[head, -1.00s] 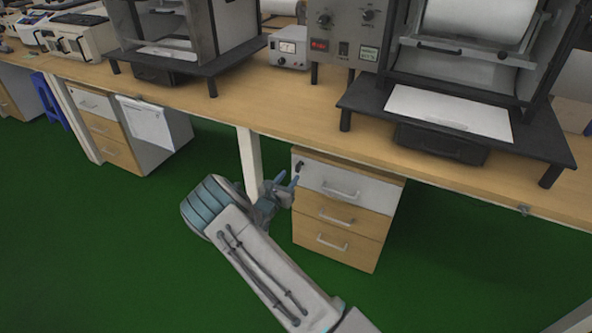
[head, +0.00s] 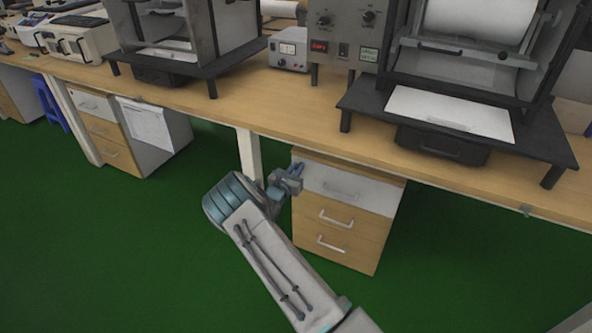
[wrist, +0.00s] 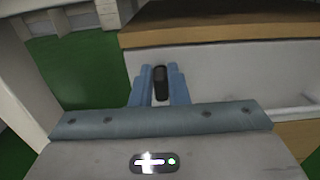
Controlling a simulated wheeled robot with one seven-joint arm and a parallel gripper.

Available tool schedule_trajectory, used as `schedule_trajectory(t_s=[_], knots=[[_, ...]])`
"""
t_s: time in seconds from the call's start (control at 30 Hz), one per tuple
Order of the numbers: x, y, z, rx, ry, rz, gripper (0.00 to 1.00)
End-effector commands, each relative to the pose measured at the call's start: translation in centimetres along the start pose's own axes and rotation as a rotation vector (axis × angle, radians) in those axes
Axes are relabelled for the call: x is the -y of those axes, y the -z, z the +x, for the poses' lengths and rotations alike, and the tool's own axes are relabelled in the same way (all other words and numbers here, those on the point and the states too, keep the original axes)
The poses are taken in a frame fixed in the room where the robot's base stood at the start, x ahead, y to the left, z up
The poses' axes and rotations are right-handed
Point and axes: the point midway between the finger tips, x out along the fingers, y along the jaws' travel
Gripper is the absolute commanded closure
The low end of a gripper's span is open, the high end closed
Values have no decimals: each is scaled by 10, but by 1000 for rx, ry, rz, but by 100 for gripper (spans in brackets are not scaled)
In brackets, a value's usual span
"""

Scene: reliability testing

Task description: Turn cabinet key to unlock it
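The cabinet (head: 345,205) is a low drawer unit under the bench, with a white top drawer and wooden drawers below. The dark key (wrist: 160,82) sticks out at the upper left of the white drawer front (wrist: 225,75). In the wrist view the key stands between my two blue fingers, which appear to touch it on both sides. My gripper (head: 294,170) is at the drawer's upper left corner in the head view and hides the key there. Whether the key has turned cannot be told.
The wooden benchtop (head: 215,105) overhangs the cabinet, and a white table leg (head: 249,155) stands just left of my gripper. A drawer handle (head: 342,192) projects to the right. Green floor in front is clear.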

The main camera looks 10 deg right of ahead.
Motion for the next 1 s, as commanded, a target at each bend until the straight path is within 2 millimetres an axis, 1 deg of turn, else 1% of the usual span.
schedule_trajectory(t_s=[0.27,0.47,1.0], knots=[[0,1,0,0,0,35,100],[2,2,0,0,0,140,100],[8,6,0,0,1,633,100]])
